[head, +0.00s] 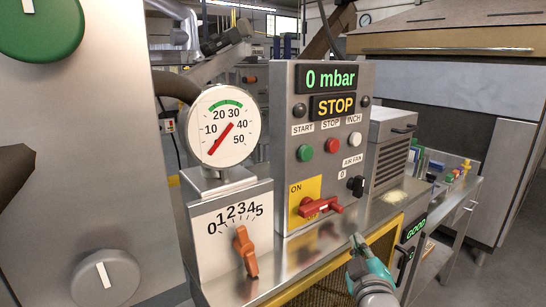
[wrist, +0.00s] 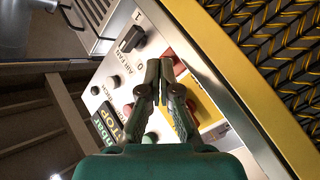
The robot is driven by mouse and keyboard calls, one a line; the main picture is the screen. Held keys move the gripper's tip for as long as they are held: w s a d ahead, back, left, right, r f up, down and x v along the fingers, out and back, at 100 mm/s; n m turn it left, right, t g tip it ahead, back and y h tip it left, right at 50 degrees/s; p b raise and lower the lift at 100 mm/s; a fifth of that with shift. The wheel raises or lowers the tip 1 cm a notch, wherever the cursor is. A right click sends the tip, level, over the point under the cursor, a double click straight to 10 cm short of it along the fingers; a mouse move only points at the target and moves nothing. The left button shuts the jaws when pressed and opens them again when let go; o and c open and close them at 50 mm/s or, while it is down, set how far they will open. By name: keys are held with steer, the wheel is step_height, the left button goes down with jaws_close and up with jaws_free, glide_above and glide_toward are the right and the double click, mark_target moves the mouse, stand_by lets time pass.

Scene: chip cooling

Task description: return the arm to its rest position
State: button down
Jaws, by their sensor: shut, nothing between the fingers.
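My gripper (head: 357,241) is at the lower right of the head view, in front of the grey control panel (head: 290,228). It is to the right of and below the red switch handle (head: 322,207), with a visible space between them there. In the wrist view my gripper (wrist: 165,65) has its fingertips together, with nothing seen held. Part of the red handle (wrist: 180,66) and its yellow plate (wrist: 207,103) show behind the fingers. The handle lies roughly horizontal in the head view.
The panel displays read "0 mbar" (head: 330,78) and "STOP" (head: 334,107). A round gauge (head: 222,127) and an orange knob (head: 245,252) stand left of the panel. A yellow-edged mesh guard (wrist: 262,113) is close at the right of the wrist view. Open floor (head: 520,270) shows far right.

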steer(key=s+f+m+g+y, duration=0.2)
steer(key=s+f, duration=1.7)
steer(key=f, duration=0.3)
steer(key=s+f+m, duration=0.1)
steer(key=s+m, duration=0.1)
steer(key=s, duration=1.2)
steer(key=s+f+m+g, duration=0.1)
steer(key=s+f+m, duration=0.1)
steer(key=s, duration=1.3)
steer(key=shift+m, duration=0.6)
steer(key=shift+s+a+f, duration=0.1)
stand_by(1.2)
